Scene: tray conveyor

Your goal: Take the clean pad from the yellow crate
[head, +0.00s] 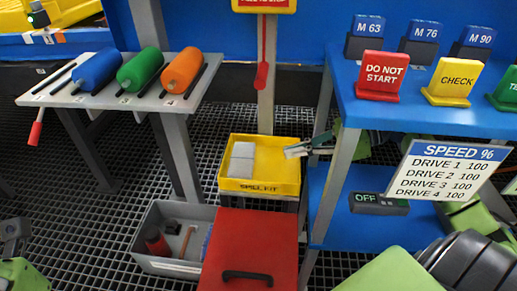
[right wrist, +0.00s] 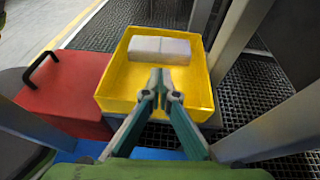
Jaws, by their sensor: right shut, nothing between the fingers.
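The yellow crate (head: 287,181), marked SPILL KIT, stands low in the middle of the head view; it also shows in the right wrist view (right wrist: 111,87). A pale grey-white pad (head: 241,160) with a seam across it lies inside, at the crate's left in the head view. In the right wrist view the pad (right wrist: 160,50) lies by the far wall; I cannot tell whether it is one piece or two. My right gripper (head: 290,152) is shut and empty at the crate's right side. In its wrist view the fingertips (right wrist: 160,78) meet short of the pad. My left gripper is not clearly visible.
A red box (head: 248,240) with a black handle and a grey bin (head: 172,266) stand in front of the crate. A blue table (head: 430,119) with signs is at right; its leg (head: 340,185) stands near my right gripper.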

